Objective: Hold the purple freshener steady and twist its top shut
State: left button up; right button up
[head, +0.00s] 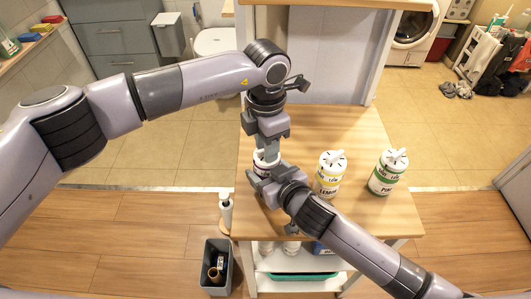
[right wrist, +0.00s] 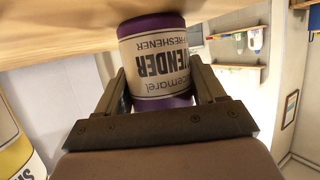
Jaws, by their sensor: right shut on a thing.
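The purple freshener (right wrist: 155,60) is a can with a pale label and purple bands. It shows upside down in the right wrist view, between the two fingers of my right gripper (right wrist: 160,92), which is shut on its side. In the head view only a small part of the freshener (head: 261,166) shows at the left of the wooden table. My left gripper (head: 267,149) points straight down over its top, right above the right gripper (head: 266,178). The top is hidden there, and I cannot tell how far the left fingers are closed.
A grey bin (head: 217,268) is on the floor at the front left. The table's back right is clear.

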pick_arm(q)
jog(key=shift+w+r, duration=0.1)
jog(key=shift+r, duration=0.1)
pick_arm(e)
jog(key=shift+s+a+f, duration=0.1)
jog(key=shift+f, duration=0.2)
pick_arm(q)
jog(key=shift+r, duration=2.2)
pick_arm(e)
jog(key=o, duration=1.2)
jog(key=shift+w, duration=0.2)
jog(key=shift+r, duration=0.15)
